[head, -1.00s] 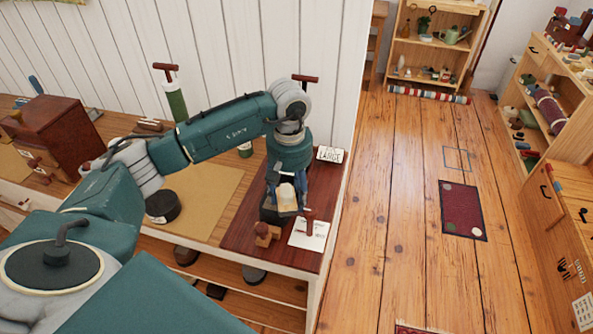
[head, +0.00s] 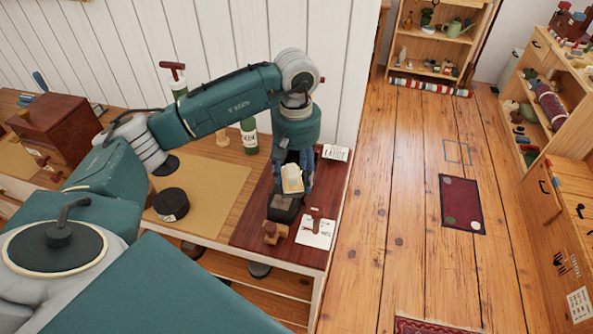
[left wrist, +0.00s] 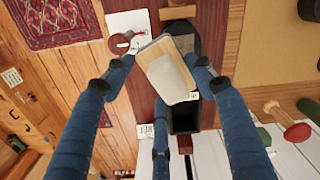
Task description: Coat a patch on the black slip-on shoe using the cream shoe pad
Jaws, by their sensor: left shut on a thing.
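My left gripper (head: 292,180) is shut on the cream shoe pad (head: 291,177). The pad also shows in the left wrist view (left wrist: 168,72), a cream block with a tan edge, tilted between the blue fingers. A dark shape that looks like the black slip-on shoe (head: 284,209) lies below and in front of the pad on the dark red-brown board (head: 245,234). In the left wrist view the shoe (left wrist: 183,32) is partly hidden behind the pad. I cannot tell whether pad and shoe touch. My right gripper is not in view.
A black open tray (left wrist: 185,118) stands beyond the pad. Near the shoe are a small wooden piece (head: 270,233) and a white card (head: 316,233). A round black tin (head: 171,204) and a green bottle (head: 249,138) stand left. The tan mat (head: 215,185) has free room.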

